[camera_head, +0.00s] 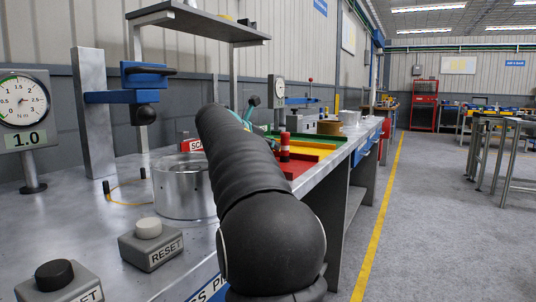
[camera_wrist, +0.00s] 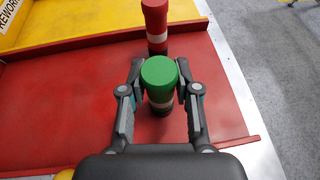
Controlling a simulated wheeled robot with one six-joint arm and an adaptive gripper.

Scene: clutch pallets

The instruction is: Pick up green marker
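The green marker (camera_wrist: 160,78) is a short cylinder with a green top and a pale band lower down. In the wrist view it is upright over the red tray area (camera_wrist: 60,95), between the two fingers of my gripper (camera_wrist: 160,76). The fingers are very close to its sides, but whether both touch it is unclear. Its lower end is partly hidden. In the head view my dark arm hides the green marker and most of my gripper.
A red marker with a white band (camera_wrist: 155,25) stands just beyond the green one; it also shows in the head view (camera_head: 284,147). A yellow area (camera_wrist: 80,15) lies beyond the red one. A metal cylinder (camera_head: 183,190) and a reset button (camera_head: 150,240) stand on the bench.

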